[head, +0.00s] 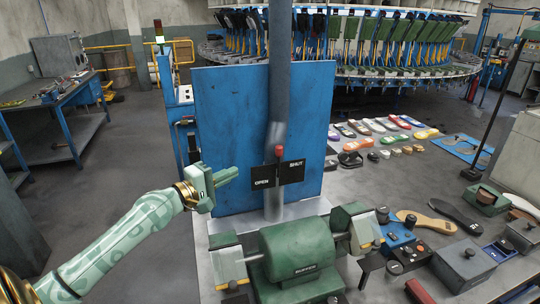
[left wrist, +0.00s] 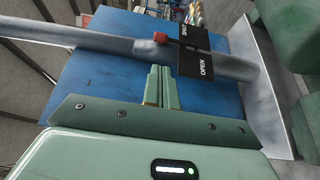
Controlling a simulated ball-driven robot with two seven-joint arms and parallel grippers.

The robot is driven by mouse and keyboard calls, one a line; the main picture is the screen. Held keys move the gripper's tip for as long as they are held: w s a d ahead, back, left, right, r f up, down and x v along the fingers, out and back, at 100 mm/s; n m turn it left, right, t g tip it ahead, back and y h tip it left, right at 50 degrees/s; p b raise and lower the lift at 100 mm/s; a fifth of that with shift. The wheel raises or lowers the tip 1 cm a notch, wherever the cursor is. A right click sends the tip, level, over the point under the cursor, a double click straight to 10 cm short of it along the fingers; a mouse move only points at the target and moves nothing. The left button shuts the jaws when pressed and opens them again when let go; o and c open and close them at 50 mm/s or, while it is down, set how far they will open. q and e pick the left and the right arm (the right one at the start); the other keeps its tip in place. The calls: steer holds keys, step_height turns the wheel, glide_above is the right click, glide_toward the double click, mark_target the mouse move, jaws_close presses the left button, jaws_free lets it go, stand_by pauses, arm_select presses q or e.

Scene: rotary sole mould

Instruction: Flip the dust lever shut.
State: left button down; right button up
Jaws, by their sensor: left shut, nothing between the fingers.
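The dust lever's red knob (head: 279,150) stands upright in front of a grey vertical pipe (head: 278,90). It is about midway between the OPEN and SHUT words on a black label plate (head: 264,182), with OPEN on the left and SHUT on the right. The red knob (left wrist: 160,38) and the plate (left wrist: 200,62) also show in the left wrist view. My left gripper (head: 234,173) is shut and empty, left of the plate and apart from the lever. Its closed fingers (left wrist: 160,70) point toward the pipe in the left wrist view. My right gripper is not in view.
A blue panel (head: 232,110) stands behind the pipe. A green buffer machine (head: 297,250) sits in front and below. Shoe soles and small boxes, including a grey box (head: 463,263), cover the bench at the right. Open floor lies left of the panel.

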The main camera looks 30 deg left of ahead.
arm_select(q)
glide_toward(276, 152)
steer(key=x, duration=0.6)
steer(key=shift+p, duration=0.35)
steer(key=shift+w+d+f, duration=0.1)
steer(key=shift+w+d, duration=0.05)
steer(key=shift+w, duration=0.3)
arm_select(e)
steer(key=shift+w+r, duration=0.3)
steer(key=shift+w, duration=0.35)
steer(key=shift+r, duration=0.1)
